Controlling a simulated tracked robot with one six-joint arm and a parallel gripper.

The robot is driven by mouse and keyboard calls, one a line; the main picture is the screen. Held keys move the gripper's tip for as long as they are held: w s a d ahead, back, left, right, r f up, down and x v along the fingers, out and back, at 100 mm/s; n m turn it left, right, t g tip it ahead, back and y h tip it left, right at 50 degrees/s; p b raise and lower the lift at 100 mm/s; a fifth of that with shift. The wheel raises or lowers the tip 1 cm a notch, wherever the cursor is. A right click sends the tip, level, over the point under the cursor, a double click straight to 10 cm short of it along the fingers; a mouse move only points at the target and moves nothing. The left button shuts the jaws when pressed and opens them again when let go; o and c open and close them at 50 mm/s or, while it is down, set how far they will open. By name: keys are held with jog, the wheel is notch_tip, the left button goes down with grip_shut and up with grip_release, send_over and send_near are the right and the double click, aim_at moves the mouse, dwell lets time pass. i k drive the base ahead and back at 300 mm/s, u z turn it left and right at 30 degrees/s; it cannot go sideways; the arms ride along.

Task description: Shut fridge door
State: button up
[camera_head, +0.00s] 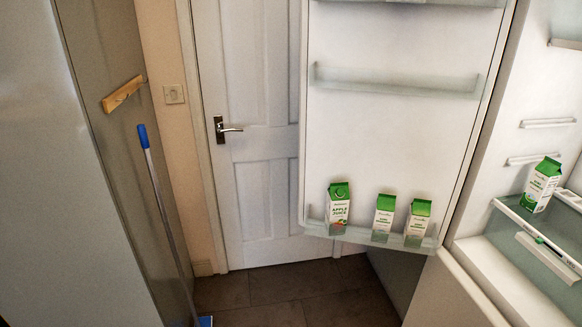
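The fridge door (400,135) stands wide open, with its white inner side facing me. Its lower shelf (350,233) holds an apple juice carton (339,208) and two green and white cartons (384,217) (417,223), all upright. The fridge interior (535,90) is open at the right, with another green and white carton (541,185) tilted in the picture above a clear drawer (545,240). The outer side and handle of the fridge door are hidden. My gripper is not in view.
A closed white room door (255,190) with a metal handle (226,128) stands behind the fridge door. A blue-tipped broom or mop (160,190) leans at the left, by a grey panel (95,60). Dark floor tiles (280,290) show clear at the bottom middle.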

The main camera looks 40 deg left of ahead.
aim_at(394, 97)
jog(key=u, duration=0.35)
jog(key=k, duration=0.8)
jog(key=u, duration=0.6)
jog(key=i, duration=0.75)
jog(key=u, duration=0.55)
jog(key=i, duration=0.75)
jog(key=u, duration=0.7)
jog(key=i, duration=0.75)
jog(key=u, duration=0.55)
jog(key=i, duration=0.65)
jog(key=u, duration=0.3)
